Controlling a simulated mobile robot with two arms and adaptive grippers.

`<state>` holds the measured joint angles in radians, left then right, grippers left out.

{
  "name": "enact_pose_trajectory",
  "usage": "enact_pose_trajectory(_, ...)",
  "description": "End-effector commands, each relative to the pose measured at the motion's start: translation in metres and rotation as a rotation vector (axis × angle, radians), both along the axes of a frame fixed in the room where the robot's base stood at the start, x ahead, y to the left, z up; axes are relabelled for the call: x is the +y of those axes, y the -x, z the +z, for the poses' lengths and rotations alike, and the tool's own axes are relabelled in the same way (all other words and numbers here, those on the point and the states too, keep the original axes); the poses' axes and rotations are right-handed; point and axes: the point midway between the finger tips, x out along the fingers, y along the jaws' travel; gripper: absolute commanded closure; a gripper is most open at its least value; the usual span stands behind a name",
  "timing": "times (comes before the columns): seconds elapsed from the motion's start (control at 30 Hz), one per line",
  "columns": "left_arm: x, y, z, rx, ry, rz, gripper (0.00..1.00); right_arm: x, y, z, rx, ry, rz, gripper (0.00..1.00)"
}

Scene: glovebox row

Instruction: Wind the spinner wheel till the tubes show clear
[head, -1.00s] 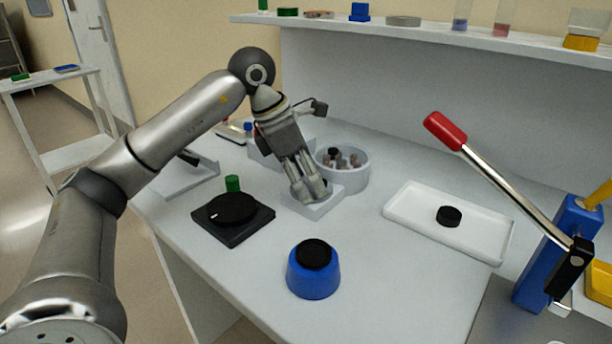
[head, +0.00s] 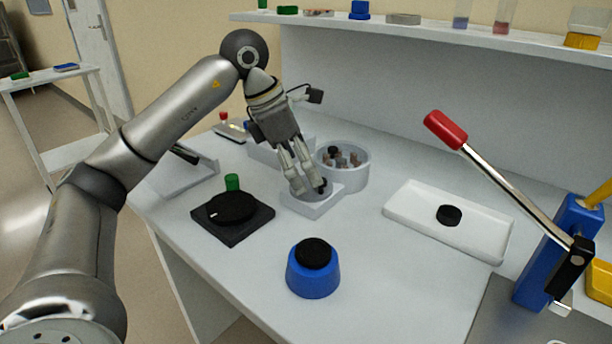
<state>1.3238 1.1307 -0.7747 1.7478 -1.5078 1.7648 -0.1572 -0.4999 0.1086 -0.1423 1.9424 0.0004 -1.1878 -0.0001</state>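A round grey tub (head: 362,176) with several small tubes (head: 345,160) standing in it sits near the back of the bench; it looks like the spinner wheel. A low white block (head: 322,207) stands against its front left. My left gripper (head: 308,190) points down at this block, its fingertips at the block's top. A small dark knob-like piece (head: 322,186) shows right beside the fingertips; whether the fingers hold it is unclear. The tubes are too small to judge clear or cloudy. My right gripper is out of view.
A black square device with a round top (head: 232,208) and a blue pot with a black cap (head: 313,272) stand in front. A white tray (head: 400,213) holds a black disc. A red-handled lever (head: 446,130) rises at right. The bench between is clear.

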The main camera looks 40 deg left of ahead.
Motion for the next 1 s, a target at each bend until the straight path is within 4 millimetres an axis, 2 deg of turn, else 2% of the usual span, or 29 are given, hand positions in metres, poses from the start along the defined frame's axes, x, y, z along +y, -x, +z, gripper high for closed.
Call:
enact_pose_trajectory(0.03, 0.003, 0.002, 0.012, -0.005, 0.001, 0.001, 0.02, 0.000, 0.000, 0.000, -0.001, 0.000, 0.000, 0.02)
enact_pose_trajectory(0.2, 0.012, 0.013, 0.046, -0.004, 0.002, 0.000, 0.02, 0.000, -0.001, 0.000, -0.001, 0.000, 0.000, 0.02)
enact_pose_trajectory(0.4, 0.021, 0.022, 0.075, -0.001, 0.000, -0.001, 0.02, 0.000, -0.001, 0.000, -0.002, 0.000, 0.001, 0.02)
enact_pose_trajectory(0.6, 0.024, 0.026, 0.086, 0.002, 0.000, -0.002, 0.02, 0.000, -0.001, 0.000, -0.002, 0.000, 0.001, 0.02)
enact_pose_trajectory(0.87, 0.024, 0.026, 0.086, 0.002, 0.001, -0.001, 0.03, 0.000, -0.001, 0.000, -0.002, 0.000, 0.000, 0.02)
enact_pose_trajectory(1.0, 0.015, 0.017, 0.089, 0.024, -0.004, 0.029, 0.03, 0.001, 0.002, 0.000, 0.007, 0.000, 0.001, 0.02)
